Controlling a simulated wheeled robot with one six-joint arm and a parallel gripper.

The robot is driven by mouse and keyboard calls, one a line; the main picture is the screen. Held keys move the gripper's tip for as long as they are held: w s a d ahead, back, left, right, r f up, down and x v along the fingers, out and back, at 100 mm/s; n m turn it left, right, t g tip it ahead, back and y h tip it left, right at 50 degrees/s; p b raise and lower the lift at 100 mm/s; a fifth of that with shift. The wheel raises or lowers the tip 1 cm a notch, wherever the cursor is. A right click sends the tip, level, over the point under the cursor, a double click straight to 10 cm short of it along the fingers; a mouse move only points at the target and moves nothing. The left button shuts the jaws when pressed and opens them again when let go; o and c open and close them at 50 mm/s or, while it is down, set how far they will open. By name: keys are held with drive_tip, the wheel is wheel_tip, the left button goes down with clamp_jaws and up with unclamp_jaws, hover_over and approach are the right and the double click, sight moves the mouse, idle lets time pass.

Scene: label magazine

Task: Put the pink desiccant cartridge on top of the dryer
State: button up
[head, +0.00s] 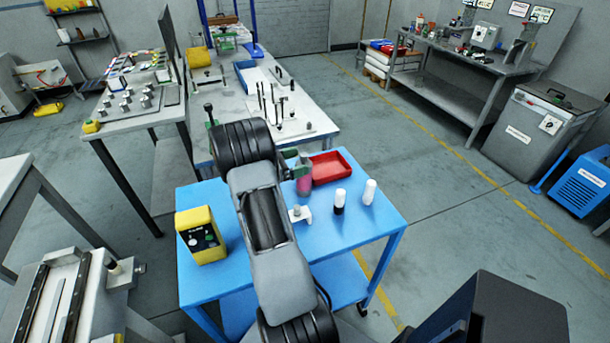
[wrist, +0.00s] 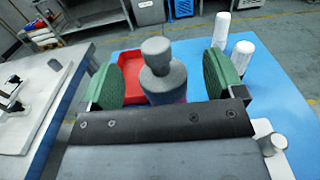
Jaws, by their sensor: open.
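The pink desiccant cartridge (head: 304,187) stands upright on the blue cart, its lower body showing pink in the head view. In the wrist view its grey cap and shoulder (wrist: 165,75) rise between my fingers, with a sliver of pink below. My gripper (wrist: 160,82) is open, with one green pad on each side of the cartridge and gaps showing beside the cap. In the head view my gripper (head: 298,163) is partly hidden behind my arm. I cannot tell which machine is the dryer; a grey cabinet (head: 525,145) and a blue unit (head: 580,188) stand at the right.
The blue cart (head: 350,235) also bears a red tray (head: 332,166), a black-and-white bottle (head: 339,201), a white bottle (head: 369,191), a small white bracket (head: 300,214) and a yellow box (head: 201,236). A bench with upright pegs (head: 310,122) stands behind. Open floor lies to the right.

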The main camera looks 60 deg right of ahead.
drive_tip(key=shift+x, duration=1.35)
drive_tip(key=c, duration=1.6)
